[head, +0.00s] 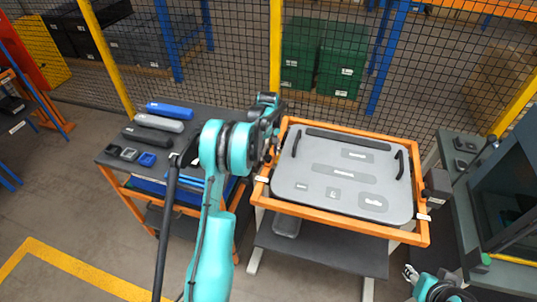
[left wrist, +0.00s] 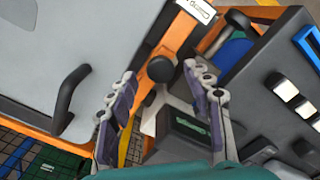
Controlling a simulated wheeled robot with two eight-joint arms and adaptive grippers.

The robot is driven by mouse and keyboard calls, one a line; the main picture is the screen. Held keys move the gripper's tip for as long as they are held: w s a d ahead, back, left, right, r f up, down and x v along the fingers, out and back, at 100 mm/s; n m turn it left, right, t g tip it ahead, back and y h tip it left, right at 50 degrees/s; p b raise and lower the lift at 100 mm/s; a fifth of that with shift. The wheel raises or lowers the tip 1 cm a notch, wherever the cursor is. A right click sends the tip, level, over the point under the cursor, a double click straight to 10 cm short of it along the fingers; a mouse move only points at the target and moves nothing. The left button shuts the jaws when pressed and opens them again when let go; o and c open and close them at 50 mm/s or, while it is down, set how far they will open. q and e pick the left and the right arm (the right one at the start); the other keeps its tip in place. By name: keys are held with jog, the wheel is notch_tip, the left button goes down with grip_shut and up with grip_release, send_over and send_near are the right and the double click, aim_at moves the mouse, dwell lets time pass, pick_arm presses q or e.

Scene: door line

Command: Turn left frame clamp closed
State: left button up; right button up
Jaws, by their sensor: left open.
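The grey door panel (head: 340,180) lies in an orange frame (head: 335,216) on a stand. My left gripper (head: 270,146) is at the frame's left side and hides most of the left clamp in the head view. In the left wrist view my left gripper (left wrist: 159,76) is open. A round dark knob (left wrist: 160,68), seemingly part of the left frame clamp, shows between its two fingertips, beside the orange frame (left wrist: 176,32). I cannot tell whether the fingers touch it. My right gripper (head: 411,274) is low at the right, far from the clamp; its finger opening is unclear.
A black handle (left wrist: 68,100) stands up from the panel near my left fingers. A dark-topped cart (head: 190,125) with blue, grey and black parts is at the left. A black block (head: 437,186) sits on the frame's right side. A mesh fence (head: 235,50) stands behind.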

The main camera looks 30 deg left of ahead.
pick_arm(q)
jog(key=shift+f, duration=0.55)
jog(key=shift+c, duration=0.3)
grip_shut()
